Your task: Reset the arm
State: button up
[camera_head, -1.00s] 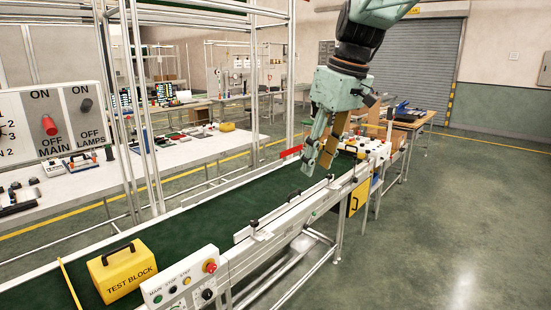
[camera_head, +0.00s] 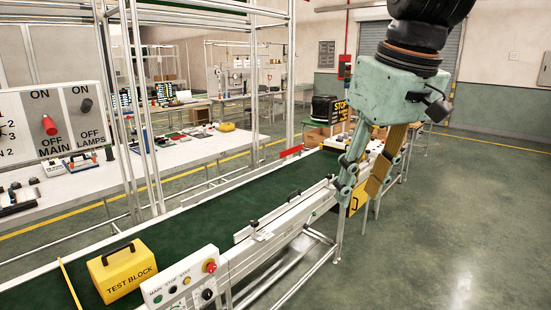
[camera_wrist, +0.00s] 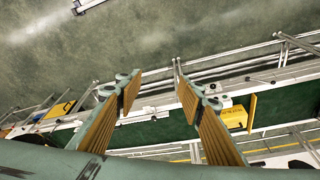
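My gripper (camera_head: 358,192) hangs from the arm over the right-hand side rail of the conveyor in the head view. Its two fingers are spread apart, with nothing between them. In the wrist view my gripper (camera_wrist: 154,92) also shows two separate fingers with ribbed tan pads, with the conveyor and floor seen beyond them. The green conveyor belt (camera_head: 200,222) runs from front left to back right. A yellow test block (camera_head: 124,272) with a black handle stands on the belt at the front left; a yellow block (camera_wrist: 235,117) shows in the wrist view.
A control box (camera_head: 181,284) with a red button sits on the conveyor's near side. A switch panel (camera_head: 52,120) stands at the left. Metal frame posts (camera_head: 147,110) rise behind the belt. The floor (camera_head: 450,220) at right is clear.

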jog(key=s+d+f+m, duration=0.1)
jog(key=s+f, duration=0.1)
jog(key=s, duration=0.6)
jog(key=s+d+f+m, duration=0.2)
jog(key=s+f, duration=0.1)
jog(key=s, duration=0.5)
jog(key=s+d+f+m+t+h, duration=0.1)
jog(key=s+d+f, duration=0.1)
jog(key=s, duration=0.6)
jog(key=shift+s+f+m, duration=0.2)
jog(key=shift+f+m, duration=0.2)
